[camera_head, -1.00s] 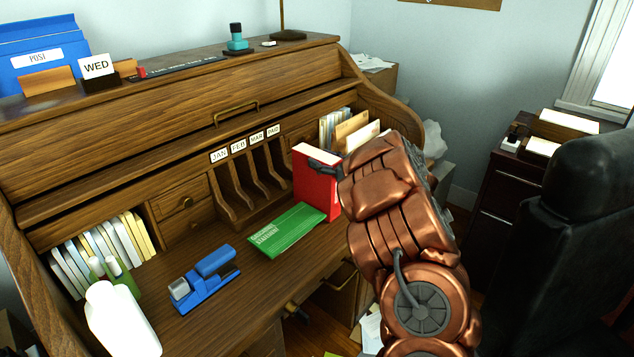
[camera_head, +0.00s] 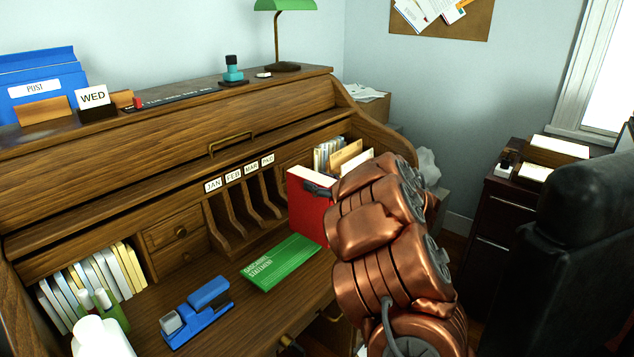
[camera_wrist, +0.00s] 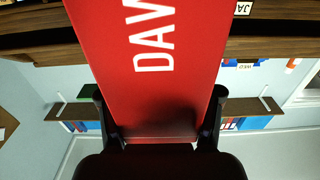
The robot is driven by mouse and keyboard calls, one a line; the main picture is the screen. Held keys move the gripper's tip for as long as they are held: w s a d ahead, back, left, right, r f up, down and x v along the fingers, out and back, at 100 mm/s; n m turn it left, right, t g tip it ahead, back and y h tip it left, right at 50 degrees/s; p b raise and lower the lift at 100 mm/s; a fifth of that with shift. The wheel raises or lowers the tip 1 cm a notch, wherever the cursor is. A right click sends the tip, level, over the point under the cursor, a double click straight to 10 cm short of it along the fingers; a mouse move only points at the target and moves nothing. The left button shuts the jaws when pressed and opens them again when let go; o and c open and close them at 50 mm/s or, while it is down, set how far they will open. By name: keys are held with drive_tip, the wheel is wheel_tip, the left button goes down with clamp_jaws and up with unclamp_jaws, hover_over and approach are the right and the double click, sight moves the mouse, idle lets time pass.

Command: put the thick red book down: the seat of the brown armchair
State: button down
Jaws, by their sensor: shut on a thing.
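The thick red book (camera_head: 308,208) is upright in my gripper (camera_head: 320,190), over the right part of the roll-top desk. In the wrist view the book (camera_wrist: 150,85) fills the middle, with white letters "DAV" on its cover, between the two dark fingers of my gripper (camera_wrist: 160,125). The gripper is shut on the book. My copper arm hides part of the book and of the desk behind it. No brown armchair is seen in these frames; a black chair back (camera_head: 580,230) stands at the right edge.
The wooden desk (camera_head: 120,170) holds a green booklet (camera_head: 281,262), a blue stapler-like device (camera_head: 198,312), a white bottle (camera_head: 100,338) and a row of books (camera_head: 92,285). A dark cabinet (camera_head: 495,225) stands at the right. Some floor shows between desk and cabinet.

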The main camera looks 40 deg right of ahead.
drive_tip(key=s+a+r+b, duration=0.1)
drive_tip(key=s+a, duration=0.5)
drive_tip(key=s, duration=0.6)
drive_tip(key=shift+a+r, duration=0.2)
drive_tip(key=shift+r, duration=0.15)
drive_tip(key=shift+w+a+f, duration=0.1)
